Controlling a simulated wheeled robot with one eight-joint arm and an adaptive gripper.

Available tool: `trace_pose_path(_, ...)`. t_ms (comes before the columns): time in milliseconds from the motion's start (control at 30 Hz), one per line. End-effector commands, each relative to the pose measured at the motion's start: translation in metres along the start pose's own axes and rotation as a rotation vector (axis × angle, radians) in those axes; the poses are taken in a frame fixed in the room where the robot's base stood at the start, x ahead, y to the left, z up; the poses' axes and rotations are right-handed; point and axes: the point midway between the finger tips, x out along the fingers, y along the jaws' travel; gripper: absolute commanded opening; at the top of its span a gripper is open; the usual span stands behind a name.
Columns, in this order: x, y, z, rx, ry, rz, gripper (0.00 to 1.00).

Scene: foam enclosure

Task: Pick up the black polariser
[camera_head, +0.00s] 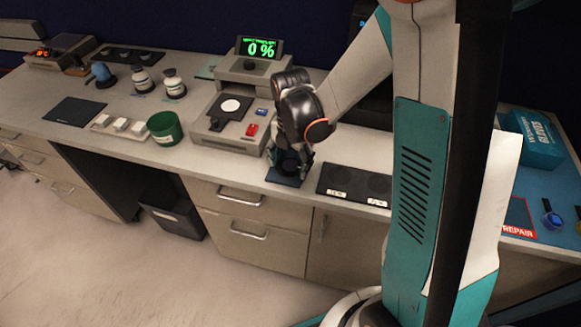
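My gripper (290,164) points down at the front edge of the bench, right over a small dark blue pad (284,180). A dark round thing (290,165), which looks like the black polariser, shows between and behind the fingers, on or just above the pad. The fingers hide most of it. They stand either side of it, but I cannot tell whether they touch it or whether it is lifted.
To the right lies a black board (354,186) with two round spots and white labels. To the left stands a grey instrument (230,120) with red and blue buttons, below a display (260,47) reading 0 %. A green cup (165,128) stands farther left.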

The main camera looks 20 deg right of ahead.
Motion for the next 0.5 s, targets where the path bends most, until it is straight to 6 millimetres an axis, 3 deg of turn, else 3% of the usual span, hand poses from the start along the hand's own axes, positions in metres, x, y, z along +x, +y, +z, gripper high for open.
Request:
trace_pose_path(33, -0.0002, 0.0, 0.0001, 0.0, 0.0, 0.0, 0.56)
trace_pose_path(200, -0.0003, 0.0, 0.0001, 0.0, 0.0, 0.0, 0.22)
trace_pose_path(500, -0.0008, 0.0001, 0.0001, 0.0, 0.0, 0.0, 0.22)
